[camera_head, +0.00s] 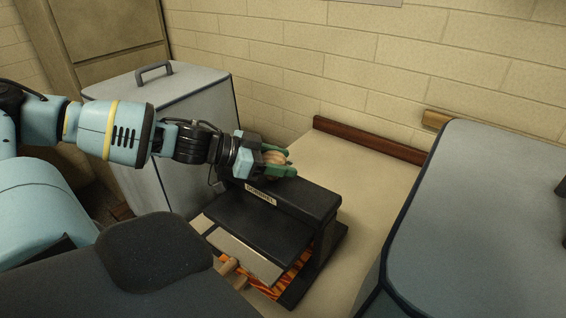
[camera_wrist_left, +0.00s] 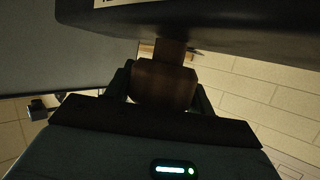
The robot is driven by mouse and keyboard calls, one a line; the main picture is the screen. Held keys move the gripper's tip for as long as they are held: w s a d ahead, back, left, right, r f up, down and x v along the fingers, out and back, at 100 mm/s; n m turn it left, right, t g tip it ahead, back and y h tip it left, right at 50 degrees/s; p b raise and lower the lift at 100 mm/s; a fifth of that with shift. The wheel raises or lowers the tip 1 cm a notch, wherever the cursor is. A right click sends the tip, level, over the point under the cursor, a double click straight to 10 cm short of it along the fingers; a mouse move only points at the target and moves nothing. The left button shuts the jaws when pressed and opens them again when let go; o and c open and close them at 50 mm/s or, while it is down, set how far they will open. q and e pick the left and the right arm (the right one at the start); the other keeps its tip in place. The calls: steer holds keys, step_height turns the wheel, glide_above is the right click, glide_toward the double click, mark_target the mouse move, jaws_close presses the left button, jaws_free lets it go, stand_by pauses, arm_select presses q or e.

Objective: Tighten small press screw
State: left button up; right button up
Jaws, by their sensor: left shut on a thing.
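The small press (camera_head: 318,200) is black, with a pale label on its top beam, and stands on the beige table. The brown wooden knob of its screw (camera_head: 272,157) is above the beam, mostly covered by my gripper. My left gripper (camera_head: 278,163), with green fingers, is shut on this knob from the left. The left wrist view shows the brown knob (camera_wrist_left: 165,84) between the fingers, with a narrower brown shaft running to the dark press beam (camera_wrist_left: 215,22). The screw's lower part is hidden. My right gripper is not in view.
An orange and dark patterned sheet (camera_head: 290,280) shows under the press plate. A grey lidded box (camera_head: 115,95) stands behind my left arm. A large grey-blue surface (camera_head: 490,220) fills the right side. The table (camera_head: 370,185) between press and wall is clear.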

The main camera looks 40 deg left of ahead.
arm_select(q)
steer(key=shift+f+m+g+h+b, duration=0.4)
steer(key=shift+m+g+h+b, duration=0.1)
steer(key=shift+m+h+b, duration=0.15)
steer(key=shift+s+d+m+g+h+b, duration=0.1)
steer(key=shift+m+g+h+b, duration=0.45)
steer(key=shift+m, duration=0.2)
steer(key=shift+s+d+r+m+g+h+b, duration=0.1)
steer(key=shift+r+m+g+h+b, duration=0.05)
steer(key=shift+m+g+h+b, duration=0.3)
steer(key=shift+s+d+r+m+g+h+b, duration=0.15)
steer(key=shift+m+g+h, duration=0.1)
steer(key=shift+m+g, duration=0.3)
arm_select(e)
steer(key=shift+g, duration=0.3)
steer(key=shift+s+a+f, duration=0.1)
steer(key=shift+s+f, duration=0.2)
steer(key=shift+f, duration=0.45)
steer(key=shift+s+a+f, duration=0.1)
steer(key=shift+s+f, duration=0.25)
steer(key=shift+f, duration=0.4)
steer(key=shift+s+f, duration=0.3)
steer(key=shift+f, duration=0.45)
arm_select(q)
steer(key=shift+w+a, duration=0.1)
steer(key=o, duration=1)
steer(key=shift+r, duration=0.15)
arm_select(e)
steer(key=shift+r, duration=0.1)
